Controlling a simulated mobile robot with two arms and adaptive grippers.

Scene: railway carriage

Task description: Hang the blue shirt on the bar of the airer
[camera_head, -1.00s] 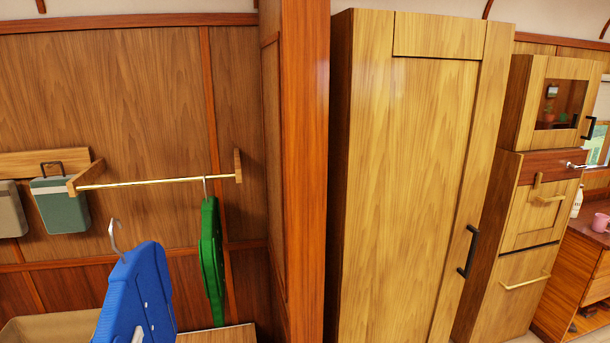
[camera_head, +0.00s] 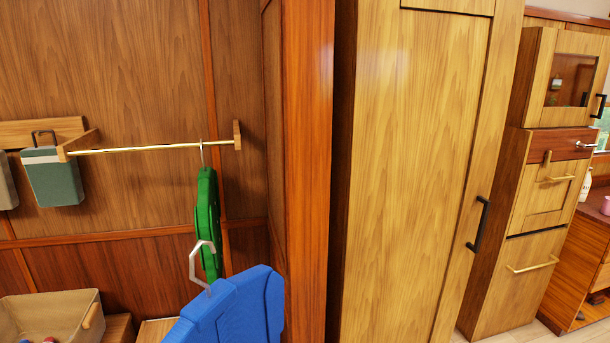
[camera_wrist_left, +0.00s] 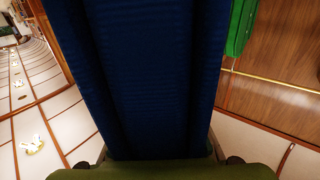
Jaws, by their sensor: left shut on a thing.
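The blue shirt (camera_head: 235,315) hangs from a grey hook (camera_head: 203,262) at the bottom middle of the head view, its lower part cut off. The hook is below and in front of the brass bar (camera_head: 150,148) of the airer, apart from it. A green garment (camera_head: 208,220) hangs on the bar near its right end. In the left wrist view, the blue shirt (camera_wrist_left: 135,75) fills the middle, and my left gripper (camera_wrist_left: 163,158) is shut on it at the bottom edge. The green garment (camera_wrist_left: 240,28) shows at upper right there. My right gripper is not in view.
A teal container (camera_head: 55,175) hangs left of the bar. A beige bin (camera_head: 50,318) with things in it stands at lower left. A red-brown wooden post (camera_head: 305,160) and a tall cabinet (camera_head: 415,170) stand to the right. The bar left of the green garment is clear.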

